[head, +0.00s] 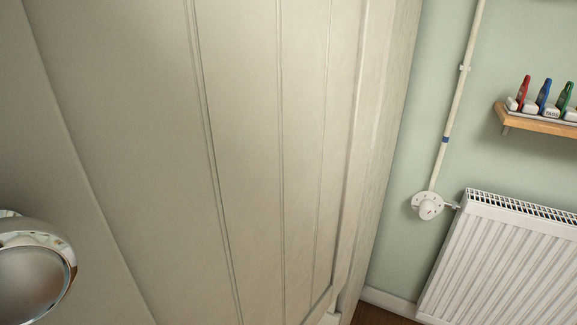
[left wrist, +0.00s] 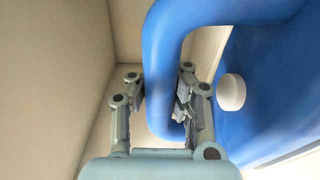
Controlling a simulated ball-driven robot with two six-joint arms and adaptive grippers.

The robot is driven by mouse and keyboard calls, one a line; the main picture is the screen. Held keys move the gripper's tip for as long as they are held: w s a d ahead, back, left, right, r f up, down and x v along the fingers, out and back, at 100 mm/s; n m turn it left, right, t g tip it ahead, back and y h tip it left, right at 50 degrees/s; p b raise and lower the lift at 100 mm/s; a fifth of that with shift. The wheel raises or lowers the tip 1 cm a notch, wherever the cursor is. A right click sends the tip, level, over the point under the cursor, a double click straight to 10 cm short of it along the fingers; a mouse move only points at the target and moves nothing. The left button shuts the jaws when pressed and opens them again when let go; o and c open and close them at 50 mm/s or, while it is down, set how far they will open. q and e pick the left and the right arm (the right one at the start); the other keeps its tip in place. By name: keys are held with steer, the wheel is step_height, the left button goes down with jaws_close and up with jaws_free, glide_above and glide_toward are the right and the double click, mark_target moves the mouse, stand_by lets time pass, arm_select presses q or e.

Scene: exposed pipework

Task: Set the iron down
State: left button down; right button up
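The iron is large and close in the left wrist view, with a blue curved handle (left wrist: 166,62) and a blue body (left wrist: 262,105) at the right bearing a round white knob (left wrist: 231,92). My left gripper (left wrist: 164,98) has one finger on each side of the handle, and its pads appear to press on it. The iron's underside is hidden, and I cannot see what is below it. The head view shows neither the iron nor either gripper.
A tall cream panelled surface (head: 255,130) fills most of the head view. To its right are a white radiator (head: 505,265), a round valve (head: 427,206) on a pipe (head: 455,100), and a wooden shelf (head: 540,122) holding small red, blue and green objects. Pale surfaces (left wrist: 60,70) flank my left gripper.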

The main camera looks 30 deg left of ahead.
arm_select(q)
steer(key=shift+w+r, duration=0.1)
steer(key=shift+w, duration=0.15)
step_height(320, 180, down, 4)
steer(key=b, duration=0.3)
steer(key=shift+r, duration=0.1)
steer(key=c, duration=1.9)
jaws_free()
steer(key=shift+s+f, duration=0.1)
steer(key=shift+f, duration=0.25)
steer(key=shift+c, duration=0.2)
steer(key=o, duration=0.6)
steer(key=shift+c, duration=0.2)
steer(key=shift+r, duration=0.2)
